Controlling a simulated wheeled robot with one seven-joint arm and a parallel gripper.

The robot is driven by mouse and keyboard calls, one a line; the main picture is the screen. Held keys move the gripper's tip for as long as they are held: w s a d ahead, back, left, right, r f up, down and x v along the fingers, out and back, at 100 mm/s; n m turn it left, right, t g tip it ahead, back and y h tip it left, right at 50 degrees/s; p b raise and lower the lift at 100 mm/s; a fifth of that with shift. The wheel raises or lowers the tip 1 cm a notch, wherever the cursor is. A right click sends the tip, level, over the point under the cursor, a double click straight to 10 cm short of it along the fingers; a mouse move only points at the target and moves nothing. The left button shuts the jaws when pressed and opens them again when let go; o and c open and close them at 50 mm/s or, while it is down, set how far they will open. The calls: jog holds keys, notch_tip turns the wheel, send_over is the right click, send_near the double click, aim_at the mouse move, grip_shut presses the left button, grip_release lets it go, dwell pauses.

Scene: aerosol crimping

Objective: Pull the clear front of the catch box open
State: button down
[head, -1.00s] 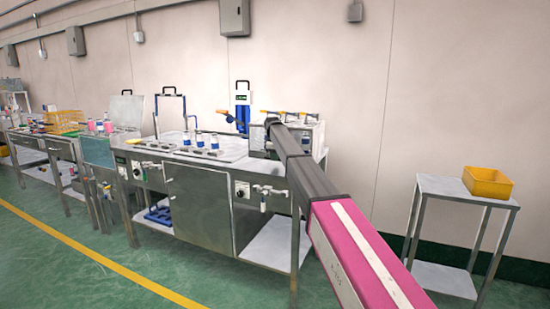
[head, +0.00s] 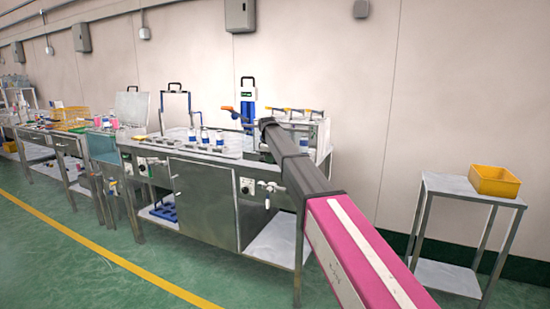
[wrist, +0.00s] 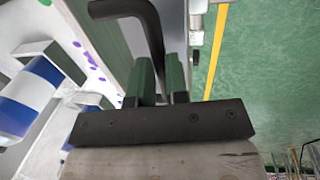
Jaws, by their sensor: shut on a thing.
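My gripper (wrist: 162,82) shows in the wrist view as two green fingers on a dark bar, closed on a black bent handle (wrist: 140,10). Behind the handle is an edge with a pale panel carrying purple spots; I cannot tell whether this is the clear front. In the head view a pale box (head: 312,132), which seems to be the catch box, stands at the right end of the steel bench (head: 200,200). My arm reaches across it and hides its front and my fingers. I cannot tell how far the front is open.
Blue-and-white cans (wrist: 25,100) are close on the left in the wrist view. Orange-handled parts (head: 290,110) line the box top. A small steel table (head: 450,186) with a yellow bin (head: 494,181) stands to the right. Green floor is clear in front of the bench.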

jog(key=s+a, duration=0.2)
jog(key=s, duration=0.5)
jog(key=shift+a, duration=0.25)
jog(key=c, duration=1.1)
grip_release()
jog(key=shift+r, duration=0.1)
jog(key=r, duration=0.3)
jog(key=s+r, duration=0.1)
jog(key=r, duration=0.6)
jog(key=shift+s+a+r, duration=0.25)
jog(key=shift+s+a, duration=0.05)
jog(key=shift+s, duration=0.1)
